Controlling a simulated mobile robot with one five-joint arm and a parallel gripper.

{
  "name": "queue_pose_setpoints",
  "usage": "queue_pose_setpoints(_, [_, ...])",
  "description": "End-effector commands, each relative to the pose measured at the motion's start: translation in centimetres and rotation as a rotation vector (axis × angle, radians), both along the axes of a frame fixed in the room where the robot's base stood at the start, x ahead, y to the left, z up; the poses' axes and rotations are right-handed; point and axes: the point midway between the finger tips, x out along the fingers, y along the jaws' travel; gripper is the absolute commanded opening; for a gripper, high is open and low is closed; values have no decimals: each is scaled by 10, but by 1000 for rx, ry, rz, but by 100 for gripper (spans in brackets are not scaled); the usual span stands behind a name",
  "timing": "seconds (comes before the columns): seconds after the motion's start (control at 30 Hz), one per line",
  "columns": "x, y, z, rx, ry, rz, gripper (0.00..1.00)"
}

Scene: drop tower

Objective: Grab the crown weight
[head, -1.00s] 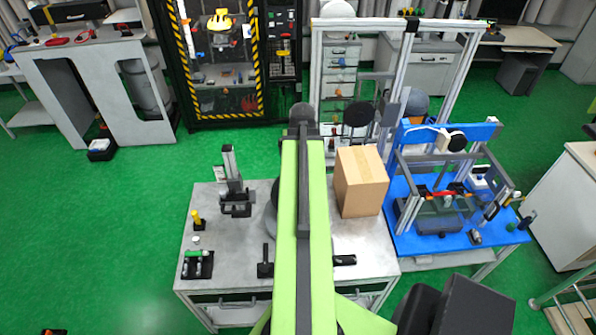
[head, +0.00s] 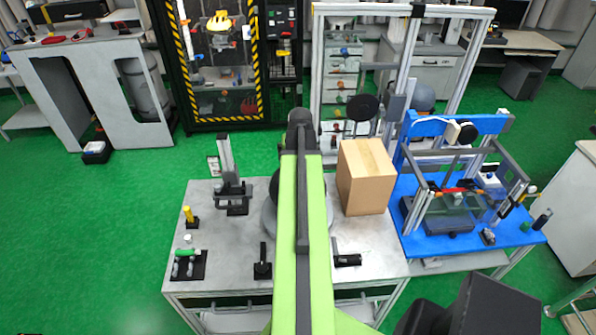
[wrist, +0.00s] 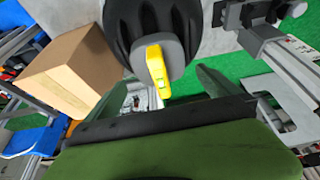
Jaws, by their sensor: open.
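The crown weight appears to be the grey rounded block with a yellow piece (wrist: 157,66) standing on it. The yellow piece has a small green window. The block sits on top of a black ribbed helmet (wrist: 120,28) in the wrist view. My gripper (wrist: 168,86) has its green jaws apart, with the yellow piece in front of the gap between them. I see no contact. In the head view my green arm hides the weight and most of the helmet, which stands on a round grey base (head: 268,218) on the table.
A cardboard box (head: 366,178) stands right of my arm on the grey table (head: 225,270). A dark upright stage (head: 231,178) stands to the left. A blue bench (head: 425,238) with a framed rig is at the right. A striped drop tower (head: 180,70) stands behind.

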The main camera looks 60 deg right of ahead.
Motion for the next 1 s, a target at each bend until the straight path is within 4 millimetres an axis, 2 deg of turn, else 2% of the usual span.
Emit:
queue_pose_setpoints(0.03, [3, -2, -18, 0, 0, 0, 100])
queue_pose_setpoints(0.13, [6, -8, -33, 0, 0, 0, 100])
queue_pose_setpoints(0.4, [7, -9, -33, 0, 0, -1, 100])
queue_pose_setpoints(0.47, [7, -9, -33, 0, 0, -1, 93])
queue_pose_setpoints(1.0, [7, -9, -33, 0, -1, -2, 23])
